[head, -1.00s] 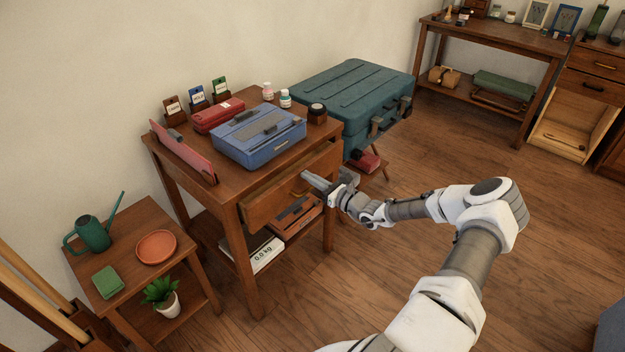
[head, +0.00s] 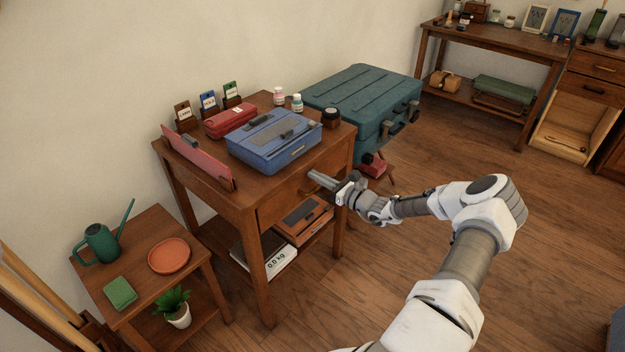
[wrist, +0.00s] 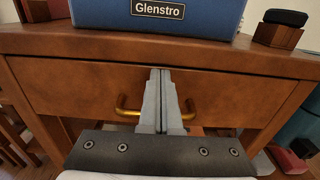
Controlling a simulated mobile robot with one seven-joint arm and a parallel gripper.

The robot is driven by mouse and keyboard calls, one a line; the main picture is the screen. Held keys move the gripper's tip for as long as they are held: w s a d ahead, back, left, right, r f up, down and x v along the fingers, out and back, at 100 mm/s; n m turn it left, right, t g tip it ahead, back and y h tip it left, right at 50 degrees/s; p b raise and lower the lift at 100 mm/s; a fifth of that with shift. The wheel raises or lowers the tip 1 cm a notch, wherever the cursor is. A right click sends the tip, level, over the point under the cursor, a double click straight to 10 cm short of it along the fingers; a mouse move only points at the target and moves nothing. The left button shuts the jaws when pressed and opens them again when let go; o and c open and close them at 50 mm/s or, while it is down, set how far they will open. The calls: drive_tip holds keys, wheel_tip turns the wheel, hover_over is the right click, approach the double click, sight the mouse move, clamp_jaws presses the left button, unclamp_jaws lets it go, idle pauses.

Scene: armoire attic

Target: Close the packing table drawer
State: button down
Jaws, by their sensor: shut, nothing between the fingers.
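The packing table (head: 205,190) is a brown wooden table with a drawer (head: 280,203) under its top. In the head view the drawer front looks about level with the table frame. In the wrist view the drawer front (wrist: 75,88) fills the space below the tabletop edge, with no visible gap into the drawer. Its brass handle (wrist: 127,107) shows on both sides of my fingers. My gripper (head: 312,180) is shut and empty, its fingertips at the middle of the drawer front. In the wrist view my gripper (wrist: 165,75) covers the handle's middle; I cannot tell whether it touches.
A blue case (head: 265,150) and a red case (head: 230,120) lie on the tabletop. A teal trunk (head: 365,85) stands behind right. A side table (head: 145,255) with a watering can (head: 102,243) is at left. The floor at right is clear.

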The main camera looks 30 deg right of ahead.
drive_tip(key=shift+w+a+r, duration=0.15)
drive_tip(key=shift+w+r, duration=0.05)
drive_tip(key=shift+w, duration=0.15)
drive_tip(key=shift+r, duration=0.1)
idle(0.4)
drive_tip(key=shift+s+d, duration=0.3)
drive_tip(key=shift+s, duration=0.3)
drive_tip(key=p+v, duration=0.2)
drive_tip(key=v, duration=1.1)
drive_tip(key=shift+s+f, duration=0.2)
drive_tip(key=shift+f, duration=0.05)
